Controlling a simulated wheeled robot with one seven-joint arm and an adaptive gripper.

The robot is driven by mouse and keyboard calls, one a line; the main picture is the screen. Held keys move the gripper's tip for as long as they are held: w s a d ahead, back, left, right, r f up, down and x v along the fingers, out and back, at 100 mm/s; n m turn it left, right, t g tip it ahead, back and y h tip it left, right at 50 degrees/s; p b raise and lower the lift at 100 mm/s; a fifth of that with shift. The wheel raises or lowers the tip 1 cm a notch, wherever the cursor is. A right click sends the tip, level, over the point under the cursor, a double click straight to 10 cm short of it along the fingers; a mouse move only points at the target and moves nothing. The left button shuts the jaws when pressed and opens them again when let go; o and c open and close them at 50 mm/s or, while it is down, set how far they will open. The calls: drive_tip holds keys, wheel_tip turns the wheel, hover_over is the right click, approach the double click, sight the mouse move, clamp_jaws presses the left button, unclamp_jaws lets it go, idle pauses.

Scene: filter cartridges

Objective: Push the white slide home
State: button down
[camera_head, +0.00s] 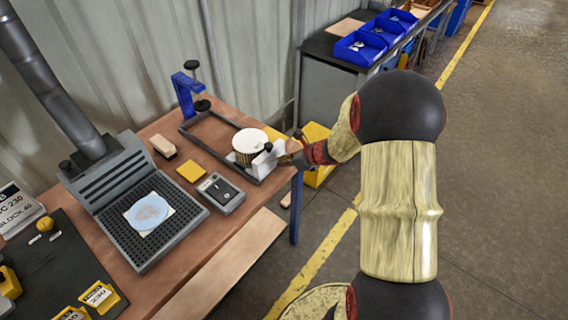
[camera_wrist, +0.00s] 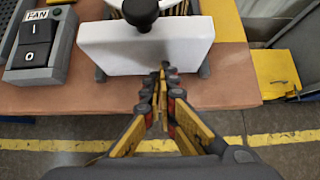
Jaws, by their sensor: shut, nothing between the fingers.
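The white slide (camera_head: 264,164) is an upright white block with a black knob on top, at the right end of a dark rail frame (camera_head: 216,152) on the table. In the wrist view the slide (camera_wrist: 120,50) shows its broad face to me, with the black knob (camera_wrist: 141,13) above. A round, white-topped pleated cartridge (camera_head: 250,141) stands just behind the slide. My gripper (camera_head: 284,148) is shut and empty. In the wrist view its fingertips (camera_wrist: 163,72) are at the slide's lower front face; I cannot tell whether they touch.
A fan switch box (camera_head: 221,193) and yellow pad (camera_head: 191,171) lie left of the frame. A blue clamp post (camera_head: 185,95) stands at its far end. A perforated grey extraction box (camera_head: 132,205) is further left. The table edge is close below my gripper.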

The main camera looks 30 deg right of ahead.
drive_tip(key=w+a+p, duration=0.1)
drive_tip(key=w+a, duration=0.2)
drive_tip(key=w, duration=0.5)
drive_tip(key=w+a+p, duration=0.2)
drive_tip(key=w+a, duration=0.1)
drive_tip(key=w, duration=0.5)
drive_tip(key=w+a+p, duration=0.2)
drive_tip(key=w+a, duration=0.1)
drive_tip(key=w, duration=0.6)
drive_tip(key=shift+r, duration=0.1)
